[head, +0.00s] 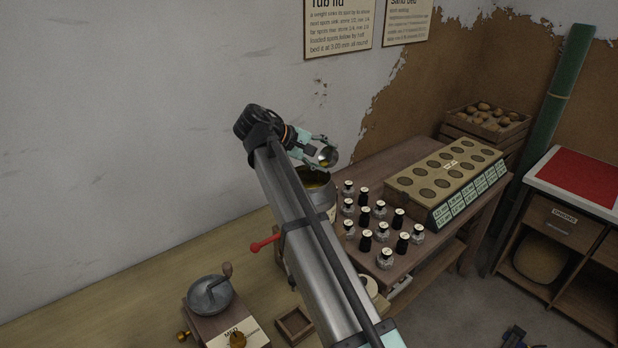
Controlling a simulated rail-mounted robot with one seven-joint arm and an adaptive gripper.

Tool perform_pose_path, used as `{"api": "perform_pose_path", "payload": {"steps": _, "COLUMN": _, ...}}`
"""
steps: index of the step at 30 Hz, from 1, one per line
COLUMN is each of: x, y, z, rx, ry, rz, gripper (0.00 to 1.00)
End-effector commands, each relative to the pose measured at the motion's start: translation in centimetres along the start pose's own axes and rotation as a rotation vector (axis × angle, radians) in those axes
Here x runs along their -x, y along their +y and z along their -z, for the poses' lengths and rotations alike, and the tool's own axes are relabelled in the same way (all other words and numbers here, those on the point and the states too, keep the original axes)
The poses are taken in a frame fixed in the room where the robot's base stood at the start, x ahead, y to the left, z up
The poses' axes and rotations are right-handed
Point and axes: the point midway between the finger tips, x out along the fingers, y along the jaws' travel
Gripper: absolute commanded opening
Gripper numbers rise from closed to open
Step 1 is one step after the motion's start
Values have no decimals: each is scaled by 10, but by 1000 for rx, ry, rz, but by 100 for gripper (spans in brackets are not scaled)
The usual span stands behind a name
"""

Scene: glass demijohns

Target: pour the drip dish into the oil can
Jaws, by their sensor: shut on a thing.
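My gripper (316,149) is at the end of my arm, which crosses the middle of the head view. It is shut on the drip dish (328,157), a small round metallic dish that looks tilted. The dish is just above the open mouth of the oil can (322,194), a grey container with a yellowish inside visible at its top. My arm hides much of the can's left side and base. I cannot see any stream between dish and can.
Several small stoppered bottles (380,209) stand right of the can, beside a tan block with round holes (428,182). A grinder-like metal device (209,295) and a small wooden tray (294,325) are at the lower left. The bench's left part (130,310) is clear.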

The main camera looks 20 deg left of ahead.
Motion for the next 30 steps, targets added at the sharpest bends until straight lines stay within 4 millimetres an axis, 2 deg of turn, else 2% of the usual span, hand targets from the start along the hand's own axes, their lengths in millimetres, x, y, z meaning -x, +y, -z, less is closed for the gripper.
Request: {"api": "perform_pose_path", "payload": {"steps": 30, "x": 3, "y": -2, "z": 0, "rx": 1, "ry": -28, "rz": -108, "gripper": 23}}
